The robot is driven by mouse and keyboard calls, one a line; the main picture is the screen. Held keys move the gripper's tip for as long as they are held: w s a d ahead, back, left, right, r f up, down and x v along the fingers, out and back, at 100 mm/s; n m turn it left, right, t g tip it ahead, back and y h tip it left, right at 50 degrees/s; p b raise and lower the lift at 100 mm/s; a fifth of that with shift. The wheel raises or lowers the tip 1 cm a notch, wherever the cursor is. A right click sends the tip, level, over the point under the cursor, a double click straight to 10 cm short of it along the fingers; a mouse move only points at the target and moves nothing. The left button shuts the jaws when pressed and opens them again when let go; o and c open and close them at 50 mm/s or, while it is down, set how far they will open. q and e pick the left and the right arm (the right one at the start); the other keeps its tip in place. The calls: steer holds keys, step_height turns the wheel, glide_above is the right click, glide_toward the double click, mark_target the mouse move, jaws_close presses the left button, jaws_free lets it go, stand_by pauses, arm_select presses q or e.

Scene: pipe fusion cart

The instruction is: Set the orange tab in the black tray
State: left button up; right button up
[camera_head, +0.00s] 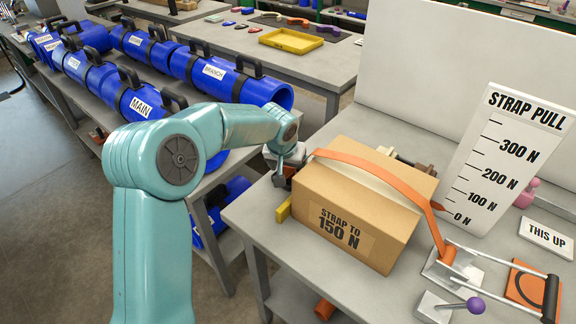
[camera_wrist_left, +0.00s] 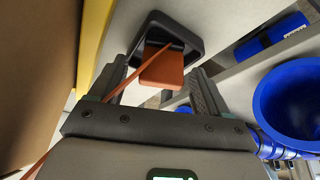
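The orange tab (camera_wrist_left: 162,70) shows in the left wrist view at the end of a thin orange strap. It overlaps the black tray (camera_wrist_left: 190,48) and covers part of its near rim; I cannot tell whether it rests in it or is above it. My left gripper (camera_wrist_left: 163,72) is open, one finger on each side of the tab with gaps showing. The orange strap (camera_head: 385,175) runs over the box. My right gripper is not in view.
A strap pull scale board (camera_head: 505,160) stands right of the box. A yellow piece (camera_head: 284,211) lies by the box's left side. Blue pipes (camera_head: 150,95) fill the left rack.

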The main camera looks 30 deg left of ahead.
arm_select(q)
steer(key=shift+r, duration=0.15)
steer(key=shift+r+p, duration=0.25)
steer(key=shift+p, duration=0.1)
steer(key=v, duration=1.1)
steer(key=shift+s+r, duration=0.3)
steer(key=shift+f, duration=0.1)
